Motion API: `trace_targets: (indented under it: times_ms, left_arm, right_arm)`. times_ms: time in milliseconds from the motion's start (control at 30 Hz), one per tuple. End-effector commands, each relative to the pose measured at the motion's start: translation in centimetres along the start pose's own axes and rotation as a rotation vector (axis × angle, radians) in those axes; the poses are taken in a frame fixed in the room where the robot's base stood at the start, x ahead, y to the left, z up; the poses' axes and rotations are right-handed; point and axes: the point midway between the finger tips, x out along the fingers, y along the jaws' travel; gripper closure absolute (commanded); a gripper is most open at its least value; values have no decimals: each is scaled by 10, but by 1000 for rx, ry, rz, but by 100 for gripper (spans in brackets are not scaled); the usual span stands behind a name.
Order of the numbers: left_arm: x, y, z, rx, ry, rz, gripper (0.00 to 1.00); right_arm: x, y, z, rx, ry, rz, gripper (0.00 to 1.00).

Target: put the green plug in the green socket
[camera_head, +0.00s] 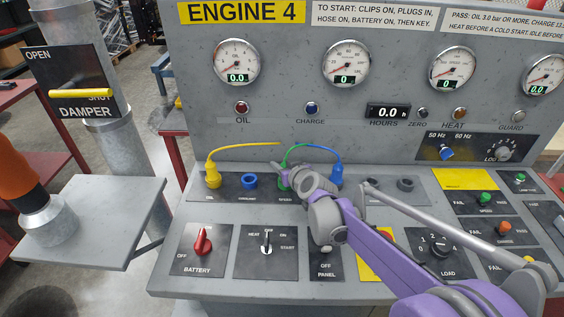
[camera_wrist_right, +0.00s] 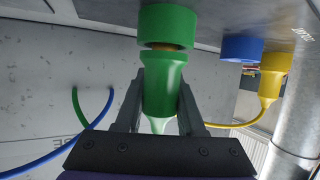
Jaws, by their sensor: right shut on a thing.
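The green plug (camera_wrist_right: 163,85) is between the two fingers of my right gripper (camera_wrist_right: 160,103), which is shut on it. In the right wrist view the green socket (camera_wrist_right: 167,24) is a thick green ring directly in line with the plug's front end. A narrow brownish band shows between plug and ring; how deep the plug sits I cannot tell. In the head view my right gripper (camera_head: 288,178) is at the row of sockets and hides most of plug and socket. The green cable (camera_head: 293,152) arches up behind it. My left gripper is not in view.
A yellow plug (camera_head: 212,177) sits at the row's left end. An empty blue socket (camera_head: 249,181) is beside the green one. A blue plug (camera_head: 336,177) with its cable stands just right of my gripper. Red battery switch (camera_head: 203,242) and start key (camera_head: 267,241) are in front.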

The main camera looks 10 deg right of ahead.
Motion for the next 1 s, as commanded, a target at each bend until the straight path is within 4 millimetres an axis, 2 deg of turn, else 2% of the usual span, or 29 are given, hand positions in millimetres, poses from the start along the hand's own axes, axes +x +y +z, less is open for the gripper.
trace_targets:
  times_ms: [300,333,500,833,1000]
  left_arm:
    - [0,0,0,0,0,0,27]
    - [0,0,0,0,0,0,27]
    - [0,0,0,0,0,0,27]
    - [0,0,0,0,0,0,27]
    - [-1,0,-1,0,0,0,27]
  right_arm:
    - [1,0,2,0,0,0,100]
    - [1,0,2,0,0,0,58]
    - [1,0,2,0,0,0,28]
    - [-1,0,2,0,0,0,27]
    - [-20,0,1,1,0,1,27]
